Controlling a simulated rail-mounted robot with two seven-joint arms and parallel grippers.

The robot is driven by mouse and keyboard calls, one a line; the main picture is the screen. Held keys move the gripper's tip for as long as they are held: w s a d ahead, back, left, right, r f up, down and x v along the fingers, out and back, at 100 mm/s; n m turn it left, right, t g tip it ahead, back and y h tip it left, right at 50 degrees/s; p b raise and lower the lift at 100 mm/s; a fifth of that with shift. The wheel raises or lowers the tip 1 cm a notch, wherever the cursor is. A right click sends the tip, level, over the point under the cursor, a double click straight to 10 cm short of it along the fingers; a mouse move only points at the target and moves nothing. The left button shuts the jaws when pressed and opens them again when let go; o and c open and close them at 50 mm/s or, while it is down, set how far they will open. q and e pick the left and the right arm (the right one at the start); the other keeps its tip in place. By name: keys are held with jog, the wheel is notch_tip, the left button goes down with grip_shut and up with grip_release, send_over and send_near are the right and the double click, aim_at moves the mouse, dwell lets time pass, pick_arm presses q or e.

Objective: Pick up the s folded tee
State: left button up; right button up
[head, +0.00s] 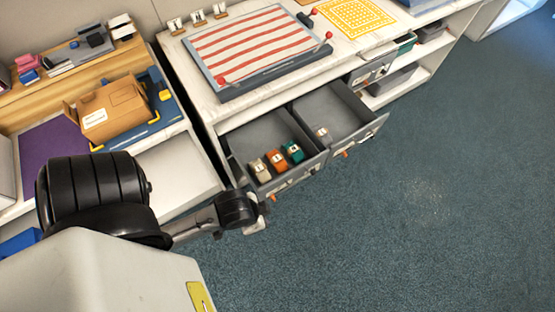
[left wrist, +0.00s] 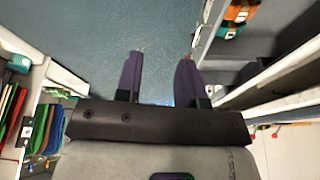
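Three small folded tees with white tags stand in the open left drawer in the head view: beige (head: 260,170), orange (head: 277,160) and teal (head: 294,152). A grey-white item (head: 323,134) lies in the right drawer. The tag letters are too small to read, so I cannot tell which is the s tee. The orange tee (left wrist: 238,11) and teal tee (left wrist: 228,31) also show in the left wrist view. My left gripper (left wrist: 160,72) has its fingers apart with nothing between them, over the carpet in front of the left drawer. My right gripper is out of view.
The open drawers (head: 367,124) jut from the white counter (head: 215,108). A striped board (head: 262,48) and yellow grid sheet (head: 354,18) lie on top. A cardboard box (head: 112,108) sits on the left shelf. The carpet (head: 420,200) at right is clear.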

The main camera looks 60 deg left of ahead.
pick_arm(q)
jog(key=o, duration=1.2)
jog(key=shift+d, duration=0.1)
jog(key=shift+c, duration=0.2)
